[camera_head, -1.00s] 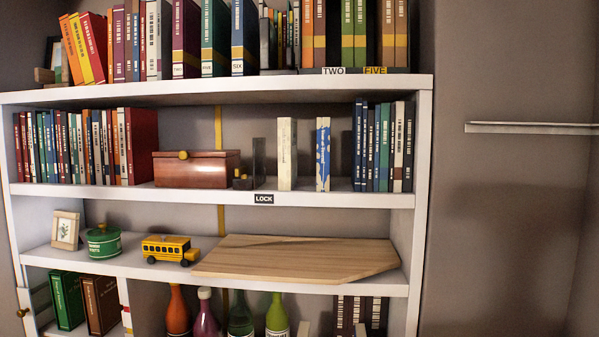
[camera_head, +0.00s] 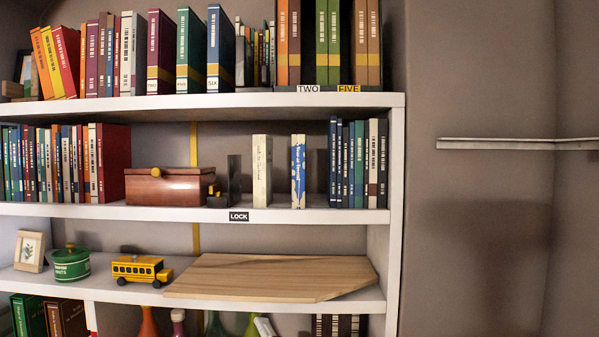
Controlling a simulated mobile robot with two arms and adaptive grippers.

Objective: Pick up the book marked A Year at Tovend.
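Two thin books stand apart on the middle shelf, above and right of the LOCK label. One is a cream book (camera_head: 262,171) with small dark lettering on its spine. The other is a blue and white book (camera_head: 298,171) with a patterned spine. The lettering is too small to read, so I cannot tell which book is marked A Year at Tovend. Both stand upright with a gap between them. Neither of my grippers is in view.
A dark bookend (camera_head: 234,180) and a brown wooden box (camera_head: 170,186) stand left of the cream book. A row of books (camera_head: 358,163) stands to the right. Below lie a wooden board (camera_head: 270,276) and a yellow toy bus (camera_head: 141,270). A wall ledge (camera_head: 515,144) juts out at right.

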